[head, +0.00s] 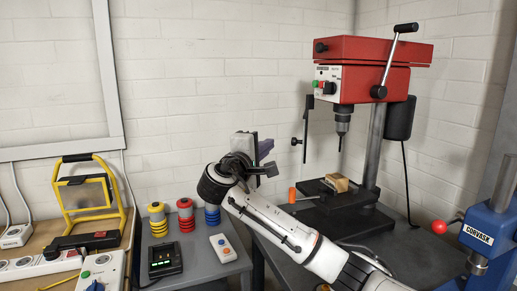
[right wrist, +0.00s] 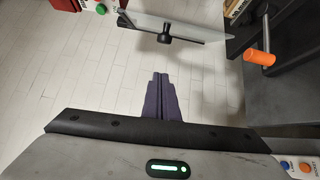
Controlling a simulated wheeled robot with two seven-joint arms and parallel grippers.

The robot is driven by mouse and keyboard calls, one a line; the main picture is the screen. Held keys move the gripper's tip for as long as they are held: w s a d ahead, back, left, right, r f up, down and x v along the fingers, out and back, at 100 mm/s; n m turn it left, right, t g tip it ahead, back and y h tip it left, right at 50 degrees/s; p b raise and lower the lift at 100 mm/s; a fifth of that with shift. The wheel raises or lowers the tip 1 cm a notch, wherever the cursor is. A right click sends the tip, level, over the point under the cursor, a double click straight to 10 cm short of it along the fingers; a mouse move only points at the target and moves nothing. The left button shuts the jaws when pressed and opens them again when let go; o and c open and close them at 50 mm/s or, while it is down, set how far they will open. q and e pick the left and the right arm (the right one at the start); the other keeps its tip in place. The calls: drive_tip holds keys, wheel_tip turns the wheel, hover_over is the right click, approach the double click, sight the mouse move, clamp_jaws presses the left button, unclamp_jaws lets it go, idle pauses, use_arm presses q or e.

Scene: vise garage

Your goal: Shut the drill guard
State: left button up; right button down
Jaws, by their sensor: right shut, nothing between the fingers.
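The drill press (head: 372,50) has a red head and stands on the dark bench at the right. Its guard (head: 306,118) hangs at the left of the chuck, seen nearly edge-on as a thin dark upright with a black knob at its lower left. In the right wrist view the guard (right wrist: 195,27) is a thin pale panel with a black knob on its near face. It stands swung out, away from the drill bit (head: 341,142). My right gripper (head: 266,148) is shut and empty, left of the guard. Its purple fingers point towards the knob, apparently with a gap. My left gripper is out of view.
An orange handle (head: 292,195) and a wooden block (head: 338,182) are at the press base, below the guard. A blue vise (head: 487,232) with a red ball stands at the right. Colored spools (head: 185,215) and a remote (head: 222,247) lie on the left table.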

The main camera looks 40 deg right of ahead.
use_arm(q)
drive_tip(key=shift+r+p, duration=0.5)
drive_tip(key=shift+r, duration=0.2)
use_arm(e)
drive_tip(key=shift+s+d+r, duration=0.1)
drive_tip(key=shift+s+d, duration=1.3)
drive_tip(key=shift+d, duration=0.2)
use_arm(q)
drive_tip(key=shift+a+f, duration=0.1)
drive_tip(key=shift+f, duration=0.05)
use_arm(e)
drive_tip(key=shift+s+d, duration=0.1)
drive_tip(key=shift+s, duration=0.05)
